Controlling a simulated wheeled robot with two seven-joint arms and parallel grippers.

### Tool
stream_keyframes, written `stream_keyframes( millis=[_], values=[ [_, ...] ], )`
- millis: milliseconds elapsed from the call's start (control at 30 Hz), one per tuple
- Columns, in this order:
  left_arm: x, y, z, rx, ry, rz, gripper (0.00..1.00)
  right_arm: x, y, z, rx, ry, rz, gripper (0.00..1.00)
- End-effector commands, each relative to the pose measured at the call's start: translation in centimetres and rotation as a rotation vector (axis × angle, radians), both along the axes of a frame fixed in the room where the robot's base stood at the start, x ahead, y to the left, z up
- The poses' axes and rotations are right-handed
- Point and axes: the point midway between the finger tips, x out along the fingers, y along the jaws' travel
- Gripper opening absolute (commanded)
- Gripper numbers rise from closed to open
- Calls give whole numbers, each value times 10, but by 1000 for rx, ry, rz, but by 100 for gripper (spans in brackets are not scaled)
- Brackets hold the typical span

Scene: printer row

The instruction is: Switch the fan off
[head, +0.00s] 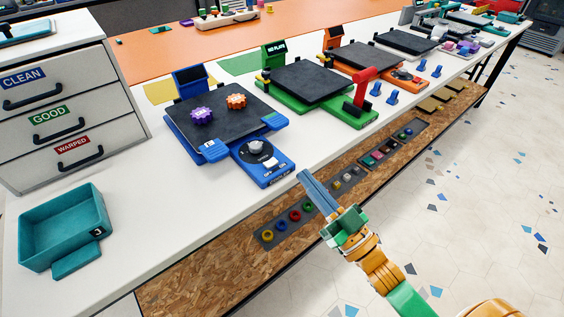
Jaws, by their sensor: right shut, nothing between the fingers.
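The blue printer (205,143) stands on the white bench, with a purple and an orange gear on its dark plate. A blue control box at its front right corner bears a dark disc with a grey fan-like knob (256,149). A small pale switch (271,163) sits in front of the disc, with OFF and ON lettering beside it; which way it is set is too small to tell. My right gripper (304,176) is shut and empty, to the right of the box, apart from it, its fingers pointing up-left. My left gripper is not in view.
A teal tray (68,237) and labelled drawers (60,100) are at left. A wooden shelf with coloured rings lies below the bench edge.

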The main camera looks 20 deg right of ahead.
Motion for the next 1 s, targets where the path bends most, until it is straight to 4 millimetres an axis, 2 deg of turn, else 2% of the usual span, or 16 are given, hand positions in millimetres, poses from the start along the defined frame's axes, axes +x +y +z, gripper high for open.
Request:
stream_keyframes(
  millis=[433, 500, 633, 800, 1000],
  values=[
    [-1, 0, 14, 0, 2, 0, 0, 83, 30, 34, 1, -2, 0, 0],
    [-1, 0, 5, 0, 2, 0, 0, 83, 30, 13, 1, 6, -1, 0],
    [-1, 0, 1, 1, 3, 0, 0, 82, 30, -3, 0, 3, -2, 0],
    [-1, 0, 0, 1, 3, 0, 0, 82, 30, -10, -1, 2, -1, 0],
    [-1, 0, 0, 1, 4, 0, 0, 82, 30, -10, 0, 2, -1, 0]
  ],
)
